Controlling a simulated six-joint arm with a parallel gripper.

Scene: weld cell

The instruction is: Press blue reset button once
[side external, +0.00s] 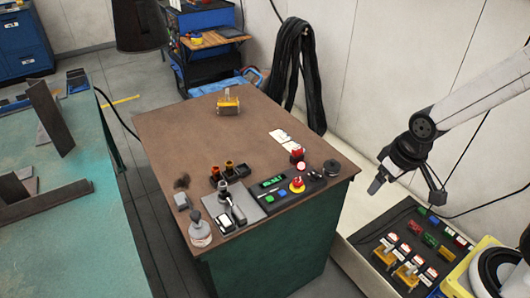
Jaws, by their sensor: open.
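The blue button (283,193) is small and sits on the black control panel (256,207) on the brown-topped bench. A green button (268,198) is just left of it, and a red mushroom button on a yellow base (297,185) is just right. A green-lit display (272,181) is behind it. My gripper (406,191) hangs from the upper right, to the right of the bench. It is open and empty, well apart from the panel. Whether the blue button is pressed is too small to tell.
A red beacon (297,155) and a dark round knob (332,168) stand near the panel. Left of it are a grey plate with a device (232,204) and a joystick (199,229). A tray of colored parts (407,250) lies below my gripper. The bench's middle is mostly clear.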

